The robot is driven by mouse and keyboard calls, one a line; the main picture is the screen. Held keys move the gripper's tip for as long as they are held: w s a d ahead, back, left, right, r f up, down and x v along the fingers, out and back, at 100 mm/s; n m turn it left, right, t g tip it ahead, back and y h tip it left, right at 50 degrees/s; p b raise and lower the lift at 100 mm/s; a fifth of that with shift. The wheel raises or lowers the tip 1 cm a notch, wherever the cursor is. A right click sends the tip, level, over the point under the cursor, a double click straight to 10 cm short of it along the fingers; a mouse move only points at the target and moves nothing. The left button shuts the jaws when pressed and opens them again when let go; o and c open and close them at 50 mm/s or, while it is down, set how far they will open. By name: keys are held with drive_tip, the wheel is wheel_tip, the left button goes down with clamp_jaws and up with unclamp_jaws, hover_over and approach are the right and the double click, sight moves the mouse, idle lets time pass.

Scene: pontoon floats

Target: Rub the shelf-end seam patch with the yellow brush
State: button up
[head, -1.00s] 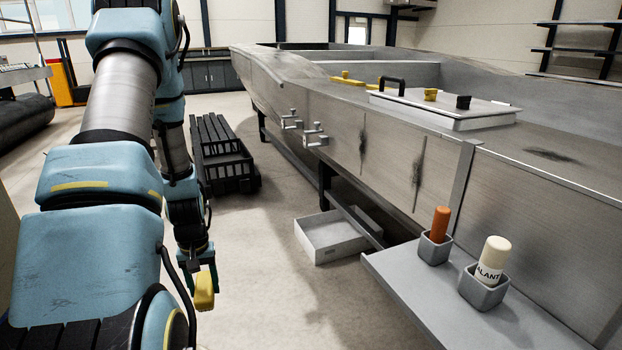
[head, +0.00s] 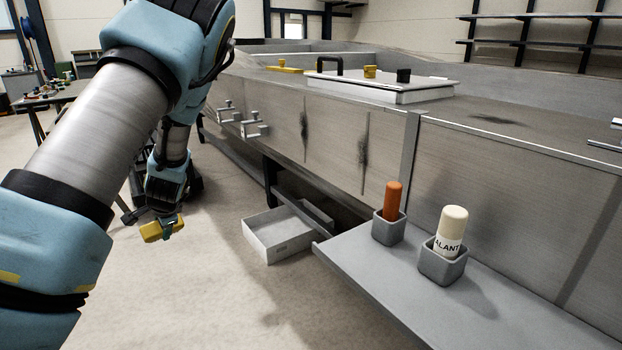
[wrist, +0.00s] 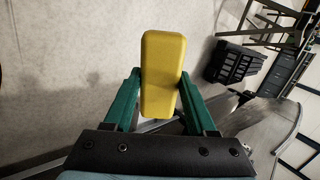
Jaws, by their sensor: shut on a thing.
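My gripper (head: 170,226) is shut on the yellow brush (head: 152,232), low at the left of the head view, over open floor. In the wrist view the yellow brush (wrist: 162,75) is a plain block between the green fingers, its bristles not distinguishable. Two dark upright smudges mark the grey float side: one nearer the shelf (head: 364,152), above its far end, and one farther left (head: 304,130). A third dark smudge (head: 495,120) lies on the top deck. I cannot tell for certain which is the seam patch. The brush is well apart from all of them.
A grey shelf (head: 345,262) juts out from the float, with an orange stick (head: 392,200) and a sealant tube (head: 452,228) in holders. An open grey tray (head: 262,240) sits on the floor. Metal fittings (head: 250,125) stick out of the side. Floor left of the tray is clear.

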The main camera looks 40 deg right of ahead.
drive_tip(key=s+d+r+m+t+h+b, duration=0.1)
drive_tip(key=s+d+r+m+h+b, duration=0.3)
drive_tip(key=d, duration=0.6)
drive_tip(key=s+d+r+m+t+h+p, duration=0.1)
drive_tip(key=d+r+m+h, duration=0.1)
drive_tip(key=d+m+h, duration=0.6)
drive_tip(key=s+d+r+m+g+h+b, duration=0.1)
drive_tip(key=s+d+r+m+g+h, duration=0.2)
drive_tip(key=s+d, duration=0.6)
drive_tip(key=s+d+r+m+g+h+b, duration=0.1)
drive_tip(key=s+d+r+m+g+h, duration=0.2)
drive_tip(key=s+d+g, duration=0.4)
drive_tip(key=s+d+r+m, duration=0.1)
drive_tip(key=s+d+r, duration=0.1)
drive_tip(key=d, duration=0.4)
drive_tip(key=shift+r+m+g+h, duration=0.15)
drive_tip(key=shift+m+g+h, duration=0.15)
drive_tip(key=shift+m+h, duration=0.1)
drive_tip(key=shift+s+d+b, duration=0.2)
drive_tip(key=shift+d+b, duration=0.3)
drive_tip(key=shift+d, duration=0.65)
drive_tip(key=shift+s, duration=0.1)
